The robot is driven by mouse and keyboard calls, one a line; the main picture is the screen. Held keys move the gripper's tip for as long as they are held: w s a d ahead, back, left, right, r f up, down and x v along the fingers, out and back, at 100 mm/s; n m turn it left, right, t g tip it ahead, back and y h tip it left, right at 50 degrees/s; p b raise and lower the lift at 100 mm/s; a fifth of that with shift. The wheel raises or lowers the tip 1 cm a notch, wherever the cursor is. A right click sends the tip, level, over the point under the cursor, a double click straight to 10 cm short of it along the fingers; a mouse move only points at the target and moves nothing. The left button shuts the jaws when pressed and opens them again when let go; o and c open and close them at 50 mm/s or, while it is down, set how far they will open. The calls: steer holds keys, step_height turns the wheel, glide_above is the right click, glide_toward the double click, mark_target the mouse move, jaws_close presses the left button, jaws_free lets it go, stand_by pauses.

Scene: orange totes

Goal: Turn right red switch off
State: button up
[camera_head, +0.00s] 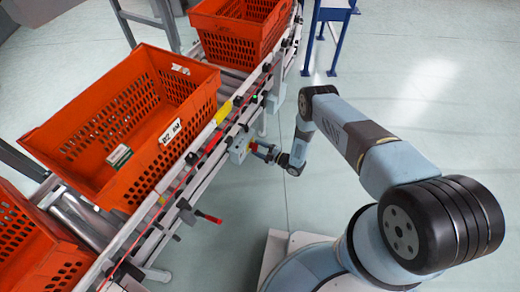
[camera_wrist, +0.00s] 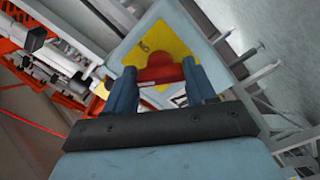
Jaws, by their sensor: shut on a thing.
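The red switch (camera_wrist: 160,73) sits on a yellow plate (camera_wrist: 177,43) on a pale grey box in the wrist view. My gripper (camera_wrist: 156,80) has one finger on each side of the red switch and is shut on it. In the head view the switch box (camera_head: 238,150) is mounted on the side of the conveyor, and my gripper (camera_head: 256,148) reaches it from the right. The switch itself is mostly hidden by my gripper there. I cannot tell its exact turn angle.
A large orange tote (camera_head: 62,172) holding a small white-and-green box (camera_head: 119,156) stands on the conveyor. Other orange totes stand behind (camera_head: 238,50) and in front (camera_head: 30,255). A red-handled lever (camera_head: 212,218) sticks out from the conveyor rail.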

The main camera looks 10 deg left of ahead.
steer(key=shift+a+n, duration=0.15)
steer(key=shift+n, duration=3.25)
steer(key=shift+s, duration=0.1)
steer(key=o, duration=1)
steer(key=shift+o, duration=0.2)
steer(key=v, duration=1.4)
steer(key=shift+f, duration=0.1)
